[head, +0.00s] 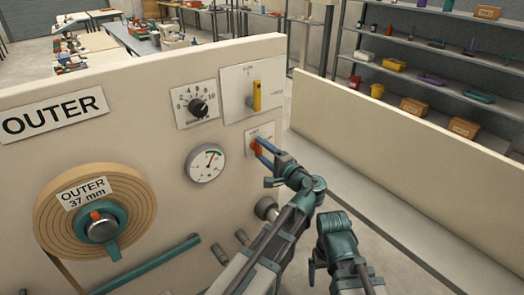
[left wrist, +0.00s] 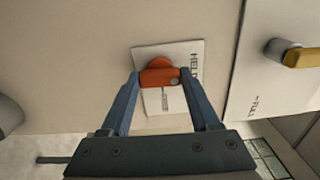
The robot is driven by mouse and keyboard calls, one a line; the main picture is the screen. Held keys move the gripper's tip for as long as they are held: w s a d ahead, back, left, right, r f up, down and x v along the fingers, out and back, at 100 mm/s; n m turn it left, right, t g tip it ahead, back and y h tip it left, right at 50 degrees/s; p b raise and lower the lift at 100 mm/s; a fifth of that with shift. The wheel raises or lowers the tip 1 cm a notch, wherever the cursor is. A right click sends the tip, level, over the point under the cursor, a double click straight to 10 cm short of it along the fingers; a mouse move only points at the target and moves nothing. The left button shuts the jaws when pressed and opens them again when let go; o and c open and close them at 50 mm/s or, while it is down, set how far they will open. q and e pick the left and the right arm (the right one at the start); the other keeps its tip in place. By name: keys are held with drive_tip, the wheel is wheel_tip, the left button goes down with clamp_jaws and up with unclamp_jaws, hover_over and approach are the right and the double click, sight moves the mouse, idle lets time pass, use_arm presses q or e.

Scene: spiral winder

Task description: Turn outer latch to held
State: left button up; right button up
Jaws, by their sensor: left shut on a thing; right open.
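The outer latch is a small orange-red handle (head: 254,146) on a white label plate, low on the right part of the cream panel. In the left wrist view the handle (left wrist: 158,78) sits across its plate (left wrist: 176,103), beside the printed word HELD. My left gripper (head: 259,147) reaches up to the panel, and its two blue fingers (left wrist: 162,80) are closed on both sides of the handle. In the head view the fingers partly cover the handle and plate. My right gripper (head: 318,270) is low in front of the panel, away from the latch, open and empty.
Above the latch is a yellow lever (head: 257,95) on a white plate. A black dial knob (head: 198,107) and a round gauge (head: 207,163) are to the left. The OUTER tape roll (head: 137,212) is at lower left. A low cream wall (head: 395,135) stands at right.

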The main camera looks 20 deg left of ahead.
use_arm(q)
drive_tip(key=shift+n, duration=0.3)
drive_tip(key=o, duration=1.4)
drive_tip(key=shift+c, duration=0.2)
drive_tip(key=shift+s, duration=0.15)
